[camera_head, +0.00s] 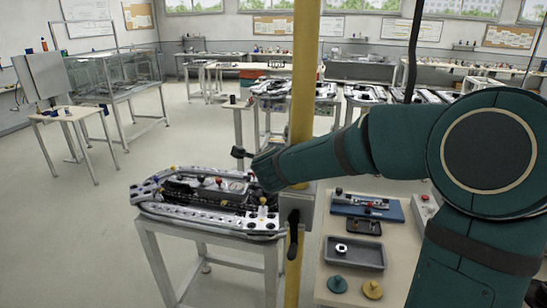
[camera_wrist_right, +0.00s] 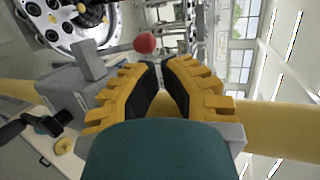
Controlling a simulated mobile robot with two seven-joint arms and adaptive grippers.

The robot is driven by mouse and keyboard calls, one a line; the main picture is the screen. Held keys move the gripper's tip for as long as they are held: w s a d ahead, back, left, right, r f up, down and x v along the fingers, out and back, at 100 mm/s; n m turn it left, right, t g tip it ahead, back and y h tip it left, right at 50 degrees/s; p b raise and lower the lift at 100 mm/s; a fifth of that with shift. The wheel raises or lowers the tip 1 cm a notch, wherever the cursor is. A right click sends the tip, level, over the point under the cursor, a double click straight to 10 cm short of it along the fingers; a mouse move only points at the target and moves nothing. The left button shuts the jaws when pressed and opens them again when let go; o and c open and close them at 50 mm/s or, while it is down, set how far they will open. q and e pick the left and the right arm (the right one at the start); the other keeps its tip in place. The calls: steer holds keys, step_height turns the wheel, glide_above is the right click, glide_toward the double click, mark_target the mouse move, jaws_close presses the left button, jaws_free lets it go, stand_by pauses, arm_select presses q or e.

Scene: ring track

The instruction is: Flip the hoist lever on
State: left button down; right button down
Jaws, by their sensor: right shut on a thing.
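A grey box (camera_head: 297,205) is on the yellow post (camera_head: 306,75). The hoist lever (camera_head: 293,238), a black handle, hangs down from its front. In the right wrist view the grey box (camera_wrist_right: 75,92) is just left of the fingers, and the black lever (camera_wrist_right: 20,128) is at the left, apart from them. My right gripper (camera_wrist_right: 162,65) has its yellow fingers drawn together beside the post. What they hold is hidden. In the head view my right arm crosses in front of the post above the box, and its fingers cannot be made out. My left gripper is not in view.
A ring track table (camera_head: 165,221) stands left of the post. A side table at the right holds a grey tray (camera_head: 355,252), a blue fixture (camera_head: 367,207) and round knobs (camera_head: 337,284). A red ball (camera_wrist_right: 145,43) shows beyond the fingers. Open floor lies left.

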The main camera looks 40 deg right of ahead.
steer(key=s+a+r+p, duration=0.1)
steer(key=s+a+r, duration=0.3)
steer(key=s+r, duration=0.2)
steer(key=shift+s+a, duration=0.2)
steer(key=shift+r, duration=0.1)
steer(key=w+a+f+n+y+b, duration=0.2)
steer(key=a+f+n, duration=0.25)
steer(key=f, duration=0.55)
steer(key=w+a+f+n+g+y+b, duration=0.15)
steer(key=a+f+n, duration=0.3)
steer(key=f, duration=0.55)
steer(key=w+a+f+n+y+b, duration=0.1)
steer(key=a+f+n+y, duration=0.3)
steer(key=f, duration=0.7)
steer(key=s+a+f+n+g+y+b, duration=0.2)
steer(key=s+a+f+n+g, duration=0.2)
steer(key=s+f, duration=0.5)
steer(key=s+a+f+n+g+y+b, duration=0.2)
steer(key=s+a+f+n, duration=0.5)
steer(key=f, duration=1)
steer(key=shift+s+a+g+y+b, duration=0.35)
steer(key=shift+s+a+g+y, duration=0.1)
steer(key=shift+s+a+g, duration=0.55)
